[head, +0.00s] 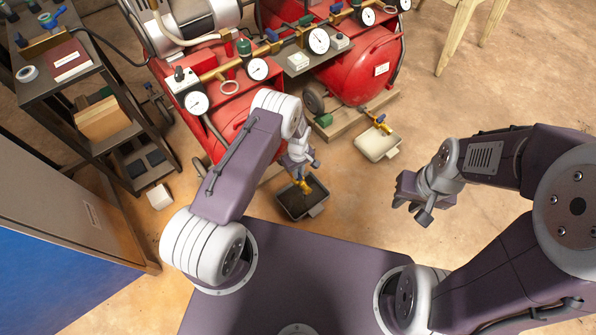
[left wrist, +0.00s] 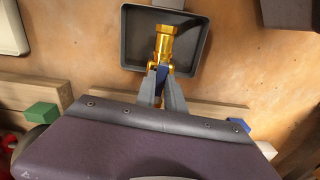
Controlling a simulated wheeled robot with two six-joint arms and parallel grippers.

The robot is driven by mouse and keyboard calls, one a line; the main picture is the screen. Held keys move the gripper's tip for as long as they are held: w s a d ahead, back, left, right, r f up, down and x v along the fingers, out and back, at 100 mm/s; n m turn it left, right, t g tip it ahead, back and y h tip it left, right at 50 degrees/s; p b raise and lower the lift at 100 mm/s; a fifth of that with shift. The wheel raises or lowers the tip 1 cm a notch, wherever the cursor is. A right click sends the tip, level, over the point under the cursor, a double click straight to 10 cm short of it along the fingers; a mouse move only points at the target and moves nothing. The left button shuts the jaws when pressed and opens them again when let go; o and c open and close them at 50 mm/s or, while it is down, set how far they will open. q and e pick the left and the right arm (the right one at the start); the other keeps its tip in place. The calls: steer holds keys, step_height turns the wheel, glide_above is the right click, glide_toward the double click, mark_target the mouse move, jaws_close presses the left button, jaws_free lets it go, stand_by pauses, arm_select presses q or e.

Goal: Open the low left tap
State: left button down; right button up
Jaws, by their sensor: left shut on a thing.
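The low left tap is brass (left wrist: 165,42) with a blue handle (left wrist: 161,72), and its spout points over a dark tray in the left wrist view. In the head view the brass of the tap (head: 304,187) shows just below my left gripper (head: 302,176). In the left wrist view the two fingers of my left gripper (left wrist: 162,84) are closed on the blue handle from both sides. The fingers hide part of the handle and the tap's base. My right gripper (head: 412,209) hangs open and empty over the floor at the right, away from the taps.
The dark tray (head: 318,210) lies on the floor under the tap. Another low tap (head: 380,123) stands above a cream tray (head: 372,154) to the right. Red tanks (head: 362,62) with gauges stand behind. A shelf cart (head: 48,88) is at the left.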

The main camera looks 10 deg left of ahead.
arm_select(q)
steer(key=shift+n, duration=0.6)
steer(key=c, duration=1.4)
jaws_free()
steer(key=shift+c, duration=0.2)
step_height(320, 180, up, 9)
steer(key=p, duration=0.5)
steer(key=shift+p, duration=0.35)
